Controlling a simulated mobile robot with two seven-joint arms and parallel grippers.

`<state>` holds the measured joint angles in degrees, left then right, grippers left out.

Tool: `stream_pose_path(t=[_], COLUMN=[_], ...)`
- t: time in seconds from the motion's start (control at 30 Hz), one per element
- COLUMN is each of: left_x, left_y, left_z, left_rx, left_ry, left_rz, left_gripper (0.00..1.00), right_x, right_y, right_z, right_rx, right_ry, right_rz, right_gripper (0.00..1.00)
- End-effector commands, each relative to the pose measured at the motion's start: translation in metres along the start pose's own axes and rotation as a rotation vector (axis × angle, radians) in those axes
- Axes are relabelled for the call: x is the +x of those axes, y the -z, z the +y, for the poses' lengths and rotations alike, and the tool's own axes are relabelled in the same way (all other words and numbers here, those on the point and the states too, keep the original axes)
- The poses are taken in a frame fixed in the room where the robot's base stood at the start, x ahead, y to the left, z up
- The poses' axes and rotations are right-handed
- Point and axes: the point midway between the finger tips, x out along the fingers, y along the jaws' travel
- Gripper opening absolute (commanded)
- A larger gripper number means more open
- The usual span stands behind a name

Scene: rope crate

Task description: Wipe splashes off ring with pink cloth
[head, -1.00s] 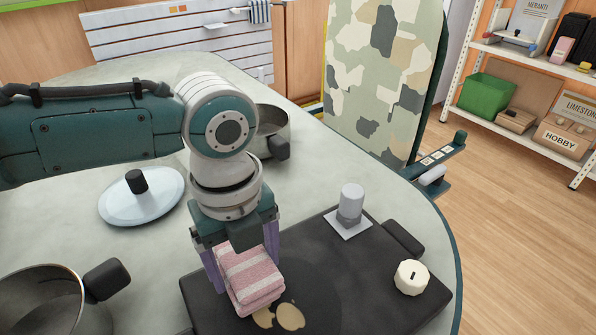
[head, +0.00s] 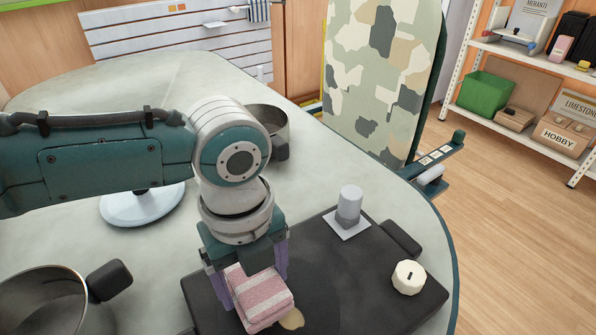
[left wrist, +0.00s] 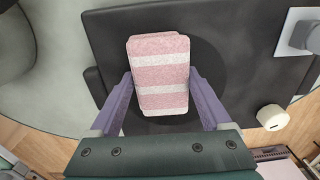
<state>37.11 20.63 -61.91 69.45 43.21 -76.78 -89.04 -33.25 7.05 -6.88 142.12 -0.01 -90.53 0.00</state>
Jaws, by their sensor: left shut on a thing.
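The pink cloth (head: 262,299) is a folded pad with pale stripes. My left gripper (head: 256,280) is shut on the cloth and holds it low over the dark hob plate (head: 360,285); whether it touches the plate I cannot tell. The cloth also shows between the fingers in the left wrist view (left wrist: 159,75). A tan splash (head: 292,319) shows beside the cloth's right edge. The ring is a darker round area (left wrist: 212,88) partly hidden by the cloth. My right gripper is not in view.
A white knob (head: 408,277) and a grey cylinder on a white square (head: 349,208) stand on the plate. A pot (head: 40,305) is at front left, another pot (head: 270,128) behind my arm, and a lid (head: 140,207) at left. Bare table lies between.

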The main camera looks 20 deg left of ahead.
Motion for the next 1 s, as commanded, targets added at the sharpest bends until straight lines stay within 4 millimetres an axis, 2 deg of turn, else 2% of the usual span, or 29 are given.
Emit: stream_pose_path(t=[0.2, 0.67, 1.0], left_x=[-0.002, -0.001, 0.000], left_y=[0.014, 0.018, 0.041], left_z=[0.000, 0.000, 0.000], left_rx=[0.001, 0.001, 0.001], left_ry=[0.000, 0.000, 0.000], left_rz=[0.001, 0.001, 0.002], left_gripper=[0.37, 0.37, 0.37], right_x=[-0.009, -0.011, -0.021], right_y=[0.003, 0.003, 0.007], right_z=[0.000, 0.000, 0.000], right_rx=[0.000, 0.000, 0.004], right_ry=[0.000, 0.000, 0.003], right_rz=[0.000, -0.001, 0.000], right_gripper=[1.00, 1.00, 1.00])
